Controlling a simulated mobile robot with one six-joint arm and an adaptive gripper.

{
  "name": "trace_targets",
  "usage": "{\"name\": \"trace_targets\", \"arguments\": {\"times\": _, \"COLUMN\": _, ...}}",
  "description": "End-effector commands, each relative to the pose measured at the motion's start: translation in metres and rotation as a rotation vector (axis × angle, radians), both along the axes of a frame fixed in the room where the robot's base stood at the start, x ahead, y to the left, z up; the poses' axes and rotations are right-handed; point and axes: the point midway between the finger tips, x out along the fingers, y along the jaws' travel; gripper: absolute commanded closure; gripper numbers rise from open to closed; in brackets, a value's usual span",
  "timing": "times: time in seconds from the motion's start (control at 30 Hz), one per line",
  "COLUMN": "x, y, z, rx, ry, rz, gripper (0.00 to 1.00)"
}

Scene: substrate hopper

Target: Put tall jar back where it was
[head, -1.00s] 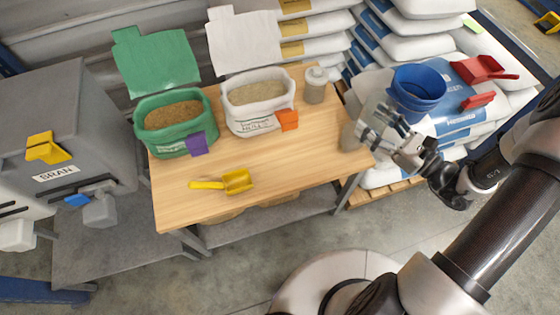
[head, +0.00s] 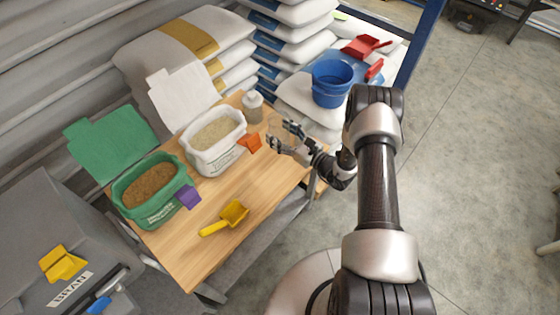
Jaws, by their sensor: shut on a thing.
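My gripper (head: 279,138) is over the right end of the wooden table, with its fingers pointing left. It is closed around a see-through thing that I take to be the tall jar; its outline is very faint between the fingers, and I cannot tell whether its base touches the table. A small jar with a pale lid (head: 253,107) stands upright at the table's back right corner, apart from my gripper.
A blue bucket (head: 331,85) and red scoops (head: 366,46) sit on stacked bags behind. A grey bin labelled BRAN (head: 70,290) is at lower left.

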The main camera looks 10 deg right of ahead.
Motion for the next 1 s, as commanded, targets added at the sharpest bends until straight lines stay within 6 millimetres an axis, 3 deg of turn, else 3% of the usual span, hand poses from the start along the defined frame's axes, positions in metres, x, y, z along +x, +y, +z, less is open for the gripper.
{"name": "trace_targets", "arguments": {"times": 0.03, "x": -0.001, "y": 0.000, "z": -0.021, "rx": 0.001, "ry": 0.002, "rz": 0.000, "gripper": 0.73}}
{"name": "trace_targets", "arguments": {"times": 0.1, "x": -0.001, "y": 0.000, "z": -0.040, "rx": 0.001, "ry": 0.002, "rz": 0.001, "gripper": 0.73}}
{"name": "trace_targets", "arguments": {"times": 0.33, "x": -0.001, "y": 0.000, "z": -0.095, "rx": 0.001, "ry": -0.001, "rz": 0.001, "gripper": 0.73}}
{"name": "trace_targets", "arguments": {"times": 0.67, "x": -0.001, "y": 0.000, "z": -0.122, "rx": 0.001, "ry": -0.001, "rz": 0.002, "gripper": 0.73}}
{"name": "trace_targets", "arguments": {"times": 0.87, "x": -0.001, "y": 0.000, "z": -0.154, "rx": 0.001, "ry": 0.000, "rz": 0.002, "gripper": 0.73}}
{"name": "trace_targets", "arguments": {"times": 1.0, "x": 0.000, "y": 0.000, "z": -0.156, "rx": 0.000, "ry": -0.002, "rz": 0.002, "gripper": 0.73}}
